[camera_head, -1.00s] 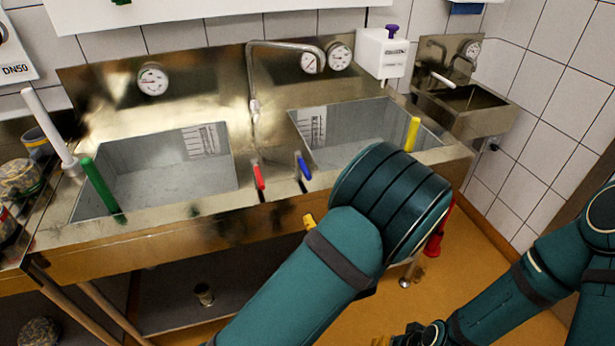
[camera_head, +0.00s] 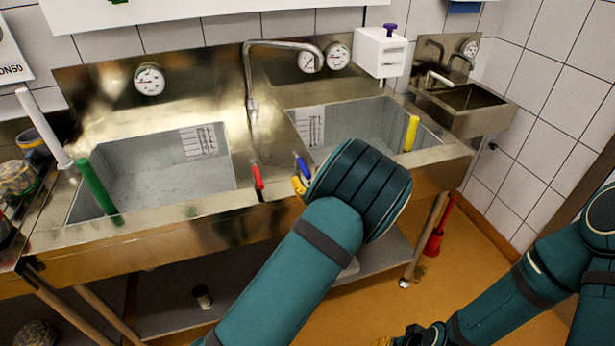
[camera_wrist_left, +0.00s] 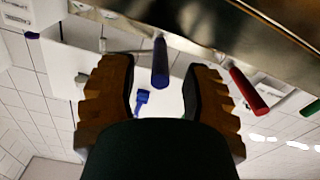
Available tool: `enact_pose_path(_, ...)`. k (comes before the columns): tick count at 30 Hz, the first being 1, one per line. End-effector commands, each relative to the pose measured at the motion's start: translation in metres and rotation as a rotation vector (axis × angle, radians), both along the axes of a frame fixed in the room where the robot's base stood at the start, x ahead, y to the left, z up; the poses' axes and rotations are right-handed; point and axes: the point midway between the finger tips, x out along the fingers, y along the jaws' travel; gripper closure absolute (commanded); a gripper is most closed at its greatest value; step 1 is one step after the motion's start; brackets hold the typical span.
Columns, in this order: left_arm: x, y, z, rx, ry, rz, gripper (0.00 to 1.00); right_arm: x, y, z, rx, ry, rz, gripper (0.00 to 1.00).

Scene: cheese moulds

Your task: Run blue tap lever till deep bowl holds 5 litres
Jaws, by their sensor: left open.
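The blue tap lever (camera_head: 302,165) sits on the sink's front edge, right of a red lever (camera_head: 257,177). My left gripper (camera_head: 299,186) is just in front of the blue lever, mostly hidden by my wrist. In the left wrist view, the gripper (camera_wrist_left: 159,68) is open, with the blue lever (camera_wrist_left: 160,62) between its fingers and no clear contact. The left basin (camera_head: 150,180) and right basin (camera_head: 365,125) have marked scales on their back walls; I cannot tell which is the deep bowl. The spout (camera_head: 285,44) shows no visible stream. My right gripper (camera_head: 384,342) is mostly cut off.
A green stick (camera_head: 97,186) stands at the left basin and a yellow one (camera_head: 411,133) at the right basin. A small hand sink (camera_head: 465,105) is at the far right. A lower shelf (camera_head: 380,265) runs under the sinks. Floor shows at the right.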

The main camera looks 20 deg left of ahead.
Motion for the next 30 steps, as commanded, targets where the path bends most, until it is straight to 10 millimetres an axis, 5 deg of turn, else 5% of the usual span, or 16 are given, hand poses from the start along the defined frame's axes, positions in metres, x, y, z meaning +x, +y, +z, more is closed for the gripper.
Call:
enact_pose_path(14, 0.0094, 0.0069, -0.0002, 0.0, 0.002, 0.001, 0.53, 0.0004, -0.0001, -0.0008, 0.0, -0.001, 0.0, 0.53)
enact_pose_path(18, 0.0093, 0.0068, -0.0002, 0.0, 0.002, 0.001, 1.0, 0.0004, -0.0001, -0.0008, 0.0, -0.001, 0.0, 0.53)
enact_pose_path(30, 0.0095, 0.0055, -0.0008, 0.0, 0.003, 0.002, 1.0, 0.0003, 0.0, -0.0012, 0.0, -0.001, 0.0, 0.53)
